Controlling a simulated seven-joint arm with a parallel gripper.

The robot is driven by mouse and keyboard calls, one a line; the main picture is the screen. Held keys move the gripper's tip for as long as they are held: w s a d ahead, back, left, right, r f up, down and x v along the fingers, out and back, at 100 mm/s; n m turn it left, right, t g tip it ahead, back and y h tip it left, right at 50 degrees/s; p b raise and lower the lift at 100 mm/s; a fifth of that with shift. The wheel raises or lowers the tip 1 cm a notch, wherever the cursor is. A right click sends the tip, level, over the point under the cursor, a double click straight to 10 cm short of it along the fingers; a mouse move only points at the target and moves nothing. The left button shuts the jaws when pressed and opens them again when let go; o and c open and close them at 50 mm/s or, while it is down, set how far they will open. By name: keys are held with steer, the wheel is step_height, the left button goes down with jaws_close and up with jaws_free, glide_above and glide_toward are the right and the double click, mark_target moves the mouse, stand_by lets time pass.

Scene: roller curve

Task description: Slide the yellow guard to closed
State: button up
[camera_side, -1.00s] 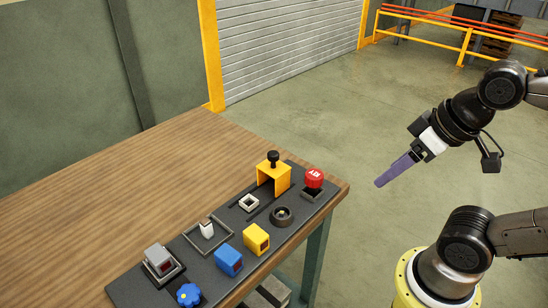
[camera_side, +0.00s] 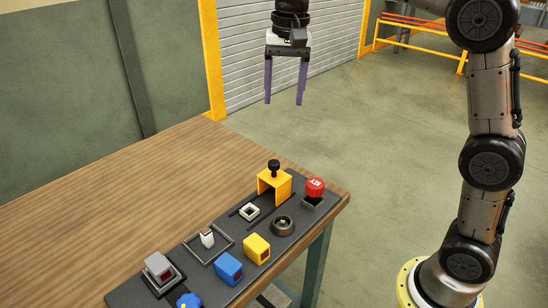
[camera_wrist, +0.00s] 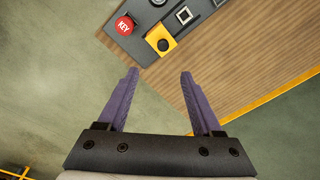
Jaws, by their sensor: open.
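The yellow guard (camera_side: 283,186) is an arch-shaped cover with a black knob (camera_side: 274,166) on top. It stands on the dark panel (camera_side: 195,245) near its far right end, at one end of two slots. A square white-rimmed part (camera_side: 249,211) lies uncovered beside it, between the slots. In the wrist view the guard (camera_wrist: 154,35) and its knob (camera_wrist: 163,45) show at the top, beyond the fingertips. My gripper (camera_side: 285,101) is open and empty, its purple fingers pointing down, high above the guard. The wrist view shows the fingers (camera_wrist: 159,73) spread apart with nothing between them.
A red KEY button (camera_side: 315,187) stands right beside the guard; it also shows in the wrist view (camera_wrist: 124,25). A round dark dial (camera_side: 283,225), yellow block (camera_side: 257,248), blue block (camera_side: 229,267) and switches share the panel. The wooden table (camera_side: 130,210) is clear to the left.

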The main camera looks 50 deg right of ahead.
steer(key=g, duration=0.1)
glide_toward(274, 162)
step_height(274, 162, down, 9)
steer(key=shift+r, duration=0.15)
stand_by(0.3)
jaws_close()
stand_by(1.4)
